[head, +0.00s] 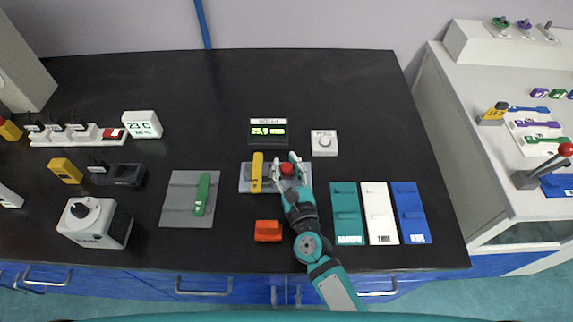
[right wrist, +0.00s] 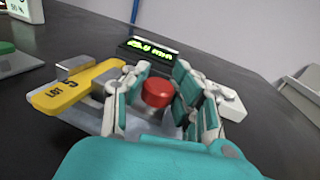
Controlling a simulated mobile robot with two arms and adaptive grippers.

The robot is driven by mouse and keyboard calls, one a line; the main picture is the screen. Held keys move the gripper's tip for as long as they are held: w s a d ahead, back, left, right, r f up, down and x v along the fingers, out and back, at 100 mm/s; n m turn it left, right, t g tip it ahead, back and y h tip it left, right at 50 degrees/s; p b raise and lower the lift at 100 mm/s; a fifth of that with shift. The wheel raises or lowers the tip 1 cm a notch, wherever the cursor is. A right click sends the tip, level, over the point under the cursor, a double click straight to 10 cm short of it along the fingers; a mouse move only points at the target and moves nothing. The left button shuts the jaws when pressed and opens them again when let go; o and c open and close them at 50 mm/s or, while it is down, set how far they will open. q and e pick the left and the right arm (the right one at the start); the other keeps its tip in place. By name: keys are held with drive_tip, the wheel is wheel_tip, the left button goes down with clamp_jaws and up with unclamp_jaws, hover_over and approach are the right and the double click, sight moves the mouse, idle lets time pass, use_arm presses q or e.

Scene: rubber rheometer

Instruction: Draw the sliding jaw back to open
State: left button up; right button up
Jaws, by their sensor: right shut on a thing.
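A grey fixture (head: 245,184) lies near the middle of the dark table, with a yellow labelled piece (head: 257,172) across its left part. The yellow piece shows "LOT 5" in the right wrist view (right wrist: 75,87). A red knob (head: 287,168) stands on the fixture's right part, where the sliding jaw appears to be. My right gripper (head: 286,162) is shut on the red knob, which also shows between the fingers in the right wrist view (right wrist: 158,93). The fingers hide most of the jaw below it. My left gripper is not in view.
A lit display (head: 268,132) stands behind the fixture, with a white dial box (head: 323,143) to its right. A red block (head: 268,231) lies in front. Teal (head: 347,225), white (head: 380,225) and blue (head: 411,225) panels lie right. A grey plate (head: 178,205) lies left.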

clamp_jaws()
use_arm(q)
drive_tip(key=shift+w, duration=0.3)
use_arm(e)
drive_tip(key=shift+w+f, duration=0.1)
drive_tip(key=shift+f, duration=0.15)
drive_tip(key=shift+d+f, duration=0.1)
drive_tip(key=shift+d, duration=1.35)
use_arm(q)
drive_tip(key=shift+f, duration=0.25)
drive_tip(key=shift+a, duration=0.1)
use_arm(e)
drive_tip(key=shift+o, duration=1.7)
unclamp_jaws()
drive_tip(key=o, duration=0.5)
drive_tip(key=shift+s+d+r, duration=0.25)
drive_tip(key=shift+s+d, duration=0.05)
drive_tip(key=shift+s, duration=0.05)
drive_tip(key=shift+c, duration=0.2)
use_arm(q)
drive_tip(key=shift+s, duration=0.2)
use_arm(e)
drive_tip(key=shift+o, duration=0.5)
drive_tip(key=shift+w, duration=0.1)
